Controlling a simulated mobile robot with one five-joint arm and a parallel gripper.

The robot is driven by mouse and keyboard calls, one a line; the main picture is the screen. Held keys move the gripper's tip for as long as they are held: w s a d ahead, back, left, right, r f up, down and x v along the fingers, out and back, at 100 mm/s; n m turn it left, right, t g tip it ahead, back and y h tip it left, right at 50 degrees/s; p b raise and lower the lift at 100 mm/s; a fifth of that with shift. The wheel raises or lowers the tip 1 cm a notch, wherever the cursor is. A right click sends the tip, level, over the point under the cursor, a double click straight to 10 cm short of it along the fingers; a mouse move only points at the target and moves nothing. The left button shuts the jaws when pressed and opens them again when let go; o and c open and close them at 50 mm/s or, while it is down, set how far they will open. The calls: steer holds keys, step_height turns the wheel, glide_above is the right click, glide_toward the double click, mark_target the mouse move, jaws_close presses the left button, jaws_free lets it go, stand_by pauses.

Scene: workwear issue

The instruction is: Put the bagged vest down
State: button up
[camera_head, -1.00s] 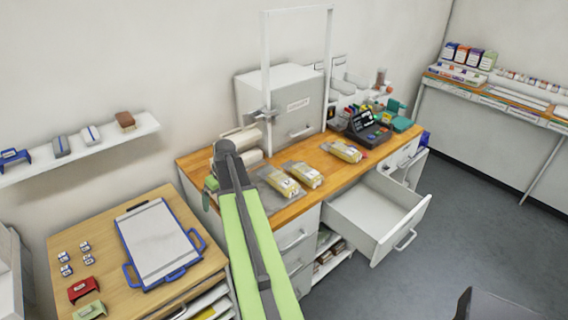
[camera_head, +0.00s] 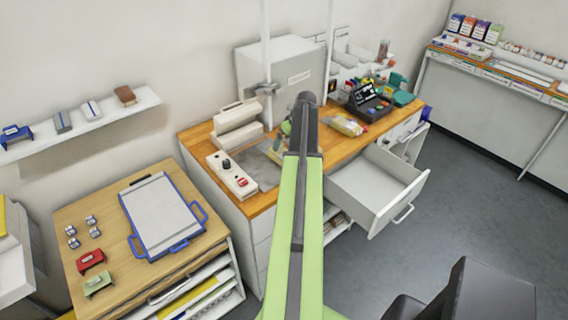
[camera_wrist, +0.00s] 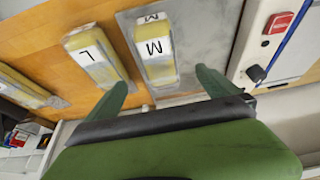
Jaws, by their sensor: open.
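A yellow bagged vest labelled M (camera_wrist: 157,68) lies flat on the grey mat (camera_wrist: 208,40), at its left edge in the wrist view. My gripper (camera_wrist: 161,80) is open, its green fingers on either side of the near end of this bag. I cannot tell whether they touch it. A bag labelled L (camera_wrist: 96,58) lies just left of it, and a third bag (camera_wrist: 22,88) lies farther left. In the head view my arm hides the M bag and most of its neighbour. One yellow bag (camera_head: 348,126) shows right of the arm.
A white unit with a red button (camera_head: 232,175) sits beside the mat (camera_head: 262,165). A white drawer (camera_head: 378,190) stands open below the counter's right part. A dark terminal (camera_head: 368,103) stands at the back right.

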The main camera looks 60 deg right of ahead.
mark_target(282, 152)
steer(key=b+x, duration=0.3)
steer(key=x, duration=0.1)
steer(key=shift+f, duration=0.4)
steer(key=shift+w+f, duration=0.2)
steer(key=shift+r, duration=0.1)
steer(key=b+x, duration=0.5)
steer(key=shift+d, duration=0.2)
steer(key=c, duration=1.7)
